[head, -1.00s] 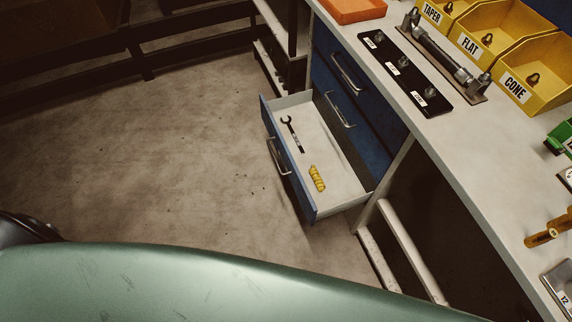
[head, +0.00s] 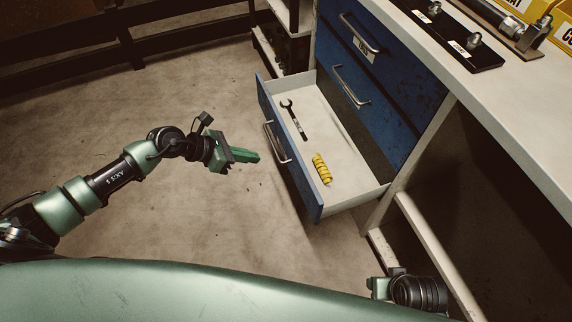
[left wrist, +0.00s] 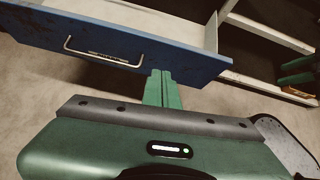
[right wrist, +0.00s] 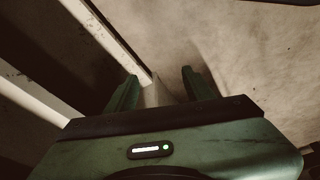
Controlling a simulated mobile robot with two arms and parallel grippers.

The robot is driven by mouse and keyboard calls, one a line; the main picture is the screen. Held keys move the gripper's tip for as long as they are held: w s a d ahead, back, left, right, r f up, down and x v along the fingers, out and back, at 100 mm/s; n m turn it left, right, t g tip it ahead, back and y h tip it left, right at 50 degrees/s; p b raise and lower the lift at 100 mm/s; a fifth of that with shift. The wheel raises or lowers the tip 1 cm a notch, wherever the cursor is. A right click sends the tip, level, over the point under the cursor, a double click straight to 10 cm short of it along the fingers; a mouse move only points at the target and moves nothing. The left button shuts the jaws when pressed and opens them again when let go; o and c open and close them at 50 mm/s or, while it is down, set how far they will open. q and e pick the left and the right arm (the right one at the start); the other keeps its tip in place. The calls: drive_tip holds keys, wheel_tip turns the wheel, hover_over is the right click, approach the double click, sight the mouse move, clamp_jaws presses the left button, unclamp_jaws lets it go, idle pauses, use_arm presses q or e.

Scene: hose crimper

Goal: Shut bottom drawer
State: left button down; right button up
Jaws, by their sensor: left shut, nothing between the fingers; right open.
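The bottom drawer (head: 292,165) stands pulled out of the blue cabinet, with a blue front, a metal handle (head: 277,143) and pale inner walls. A wrench (head: 293,118) and a yellow coiled item (head: 321,169) lie in it. My left gripper (head: 256,157) is shut and empty, left of the drawer front, pointing at it. In the left wrist view, its fingers (left wrist: 162,90) reach toward the lower part of the drawer front (left wrist: 120,50), right of the handle; I cannot tell whether they touch. My right gripper (right wrist: 160,85) is open and empty, low by the bench frame.
Two upper drawers (head: 375,75) of the cabinet are shut. The workbench top (head: 500,90) runs along the right with a black plate and yellow bins. A pale bench leg rail (head: 430,240) stands right of the drawer. The floor (head: 190,90) at left is clear.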

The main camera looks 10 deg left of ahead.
use_arm(q)
drive_tip(key=m, duration=0.1)
drive_tip(key=b, duration=0.2)
approach(296, 160)
drive_tip(key=s+f+x, duration=0.1)
drive_tip(key=x, duration=0.4)
drive_tip(key=shift+w+d+r, duration=0.35)
drive_tip(key=shift+w+d, duration=0.05)
drive_tip(key=shift+w, duration=0.15)
use_arm(e)
drive_tip(key=w+v, duration=0.1)
drive_tip(key=v, duration=0.8)
drive_tip(key=shift+r+t, duration=0.15)
drive_tip(key=shift+t, duration=0.15)
